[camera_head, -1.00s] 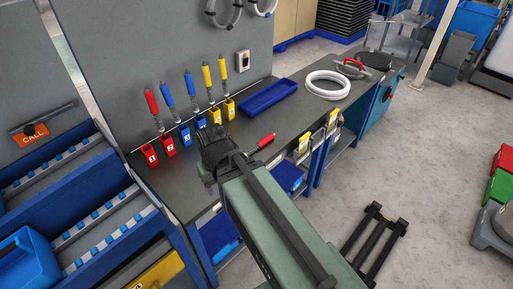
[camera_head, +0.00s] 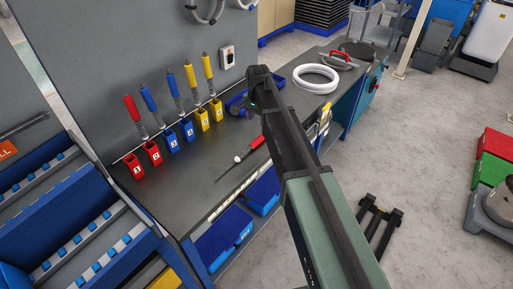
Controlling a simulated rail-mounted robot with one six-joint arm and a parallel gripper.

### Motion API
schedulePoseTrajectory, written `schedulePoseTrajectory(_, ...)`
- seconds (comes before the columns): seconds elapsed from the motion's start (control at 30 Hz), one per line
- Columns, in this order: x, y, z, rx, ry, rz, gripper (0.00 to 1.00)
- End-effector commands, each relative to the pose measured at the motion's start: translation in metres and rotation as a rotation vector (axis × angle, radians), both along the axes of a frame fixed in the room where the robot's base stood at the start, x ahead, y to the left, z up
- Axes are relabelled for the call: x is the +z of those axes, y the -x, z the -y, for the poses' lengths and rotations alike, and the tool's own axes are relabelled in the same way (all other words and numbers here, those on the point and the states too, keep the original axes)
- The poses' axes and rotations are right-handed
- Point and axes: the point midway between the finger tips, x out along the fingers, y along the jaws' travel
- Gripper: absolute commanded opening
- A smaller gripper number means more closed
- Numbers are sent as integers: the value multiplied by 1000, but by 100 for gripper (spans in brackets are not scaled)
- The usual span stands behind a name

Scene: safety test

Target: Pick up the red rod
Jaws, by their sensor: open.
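A red-handled rod (camera_head: 257,143) lies on the dark workbench (camera_head: 208,196), its thin metal shaft pointing down-left. Another red-handled rod (camera_head: 132,108) stands tilted in a red holder (camera_head: 152,153) at the left of the row. My gripper (camera_head: 254,88) is beyond the lying rod, above the blue tray (camera_head: 236,105). It is open and apart from both rods. My arm hides much of the tray, and the fingertips are hard to make out.
Blue-handled (camera_head: 149,99) and yellow-handled rods (camera_head: 207,66) stand in matching holders along the back panel. A white coil (camera_head: 316,80) lies farther right on the bench. The bench front around the lying rod is clear.

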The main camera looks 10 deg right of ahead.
Motion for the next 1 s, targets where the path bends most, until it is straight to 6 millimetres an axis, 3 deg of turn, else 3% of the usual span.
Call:
schedulePoseTrajectory(0.23, -53, 1, 0, 2, 0, 0, 57)
schedulePoseTrajectory(0.47, -59, 1, 0, 3, 0, 0, 57)
schedulePoseTrajectory(0.7, -106, 4, -2, 3, 0, 0, 57)
schedulePoseTrajectory(1.0, -106, 3, -2, 3, 0, 0, 54)
